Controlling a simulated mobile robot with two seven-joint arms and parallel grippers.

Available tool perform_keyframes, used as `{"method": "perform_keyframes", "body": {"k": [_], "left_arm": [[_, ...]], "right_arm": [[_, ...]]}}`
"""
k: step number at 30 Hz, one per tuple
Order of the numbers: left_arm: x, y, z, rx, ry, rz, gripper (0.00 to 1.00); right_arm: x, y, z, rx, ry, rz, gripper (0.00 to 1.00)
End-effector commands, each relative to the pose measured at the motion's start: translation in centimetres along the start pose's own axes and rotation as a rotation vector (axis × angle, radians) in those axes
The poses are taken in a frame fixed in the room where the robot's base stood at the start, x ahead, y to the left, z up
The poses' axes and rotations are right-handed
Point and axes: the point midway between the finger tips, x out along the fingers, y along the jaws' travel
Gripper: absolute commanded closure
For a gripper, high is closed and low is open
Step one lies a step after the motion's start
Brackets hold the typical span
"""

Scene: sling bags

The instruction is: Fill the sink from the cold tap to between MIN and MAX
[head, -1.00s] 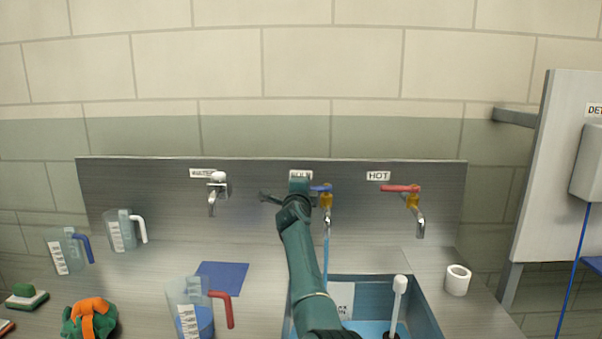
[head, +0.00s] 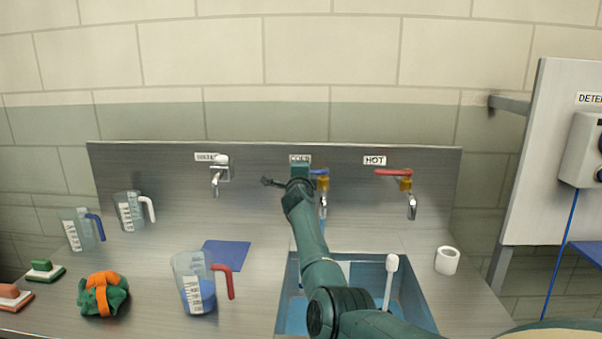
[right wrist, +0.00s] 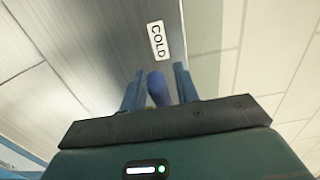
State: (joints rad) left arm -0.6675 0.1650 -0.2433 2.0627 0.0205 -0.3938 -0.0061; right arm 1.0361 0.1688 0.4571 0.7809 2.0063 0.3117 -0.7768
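The cold tap (head: 323,184) is the middle one on the steel back panel, under the COLD label. The sink (head: 424,302) below holds some blue water (head: 297,316). A pale panel shows on its back wall, partly hidden by my arm; its marks and the water level against them cannot be read. My left gripper is out of view.
The red-levered HOT tap (head: 407,184) is to the right and a white-levered tap (head: 219,174) to the left. A white-topped rod (head: 390,280) stands in the sink. Jugs, including a red-handled one (head: 190,284), stand left. A white roll (head: 447,260) stands right.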

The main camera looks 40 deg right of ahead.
Motion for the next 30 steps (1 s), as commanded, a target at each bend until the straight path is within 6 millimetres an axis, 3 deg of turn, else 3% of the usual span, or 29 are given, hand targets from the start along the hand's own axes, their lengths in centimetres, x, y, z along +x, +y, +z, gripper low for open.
{"method": "perform_keyframes", "body": {"k": [14,30], "left_arm": [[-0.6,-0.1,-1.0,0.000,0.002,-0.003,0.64],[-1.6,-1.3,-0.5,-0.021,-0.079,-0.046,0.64]], "right_arm": [[-0.8,-0.3,0.0,0.000,0.001,-0.001,0.64],[-9.1,0.0,0.0,-0.001,0.000,-0.001,0.64]]}}
